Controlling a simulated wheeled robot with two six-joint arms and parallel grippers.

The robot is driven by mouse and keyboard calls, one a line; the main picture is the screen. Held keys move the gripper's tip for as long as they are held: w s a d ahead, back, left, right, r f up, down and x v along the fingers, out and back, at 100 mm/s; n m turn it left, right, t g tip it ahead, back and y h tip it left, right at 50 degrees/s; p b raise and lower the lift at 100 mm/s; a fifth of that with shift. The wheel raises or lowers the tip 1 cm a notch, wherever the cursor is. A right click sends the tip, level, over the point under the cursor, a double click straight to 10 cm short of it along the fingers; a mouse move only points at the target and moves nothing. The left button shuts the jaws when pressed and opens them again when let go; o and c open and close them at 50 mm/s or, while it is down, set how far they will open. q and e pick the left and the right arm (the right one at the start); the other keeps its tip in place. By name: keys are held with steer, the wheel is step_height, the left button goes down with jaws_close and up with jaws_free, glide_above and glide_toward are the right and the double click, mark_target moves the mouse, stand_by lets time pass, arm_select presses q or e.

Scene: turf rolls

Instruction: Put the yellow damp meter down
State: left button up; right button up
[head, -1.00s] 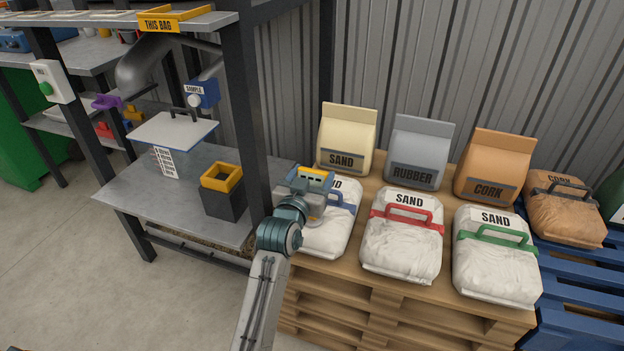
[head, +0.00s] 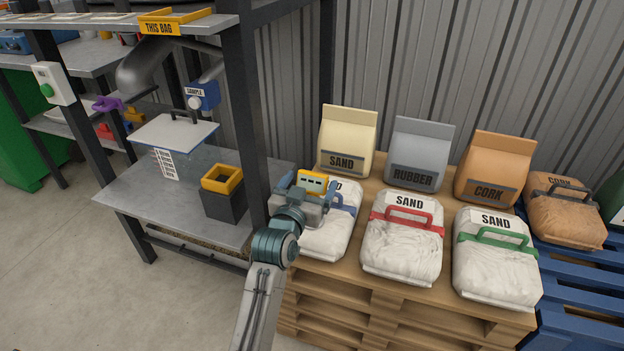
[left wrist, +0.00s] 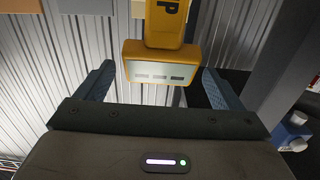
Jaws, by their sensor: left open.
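The yellow damp meter (head: 313,181) shows just beyond my left gripper (head: 310,192), over the back of the blue-handled sand bag (head: 325,235). In the left wrist view the meter (left wrist: 156,52) has a pale face with dark marks and part of a printed label above. It lies between the fingers of the left gripper (left wrist: 158,70), which are wide open with a gap on each side. Whether the meter rests on the bag or on something behind it is hidden. My right gripper is not in view.
Sand bags with red (head: 405,240) and green (head: 495,260) handles fill the wooden pallet (head: 400,285). Upright sand, rubber and cork bags stand behind. A dark yellow-rimmed box (head: 225,200) sits on the metal bench (head: 150,205) to the left, beside a dark post (head: 245,110).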

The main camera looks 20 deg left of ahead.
arm_select(q)
steer(key=s, duration=0.4)
steer(key=shift+a, duration=0.1)
steer(key=s+a+f+g, duration=0.1)
steer(key=s+f+g, duration=0.1)
steer(key=s+f, duration=0.4)
steer(key=s+a+f+g, duration=0.1)
steer(key=s+f+g, duration=0.2)
steer(key=s, duration=1)
steer(key=s+a+f+g+h, duration=0.1)
steer(key=s+f+g, duration=0.2)
steer(key=s+f, duration=0.5)
steer(key=shift+s+f, duration=0.3)
steer(key=shift+s, duration=0.8)
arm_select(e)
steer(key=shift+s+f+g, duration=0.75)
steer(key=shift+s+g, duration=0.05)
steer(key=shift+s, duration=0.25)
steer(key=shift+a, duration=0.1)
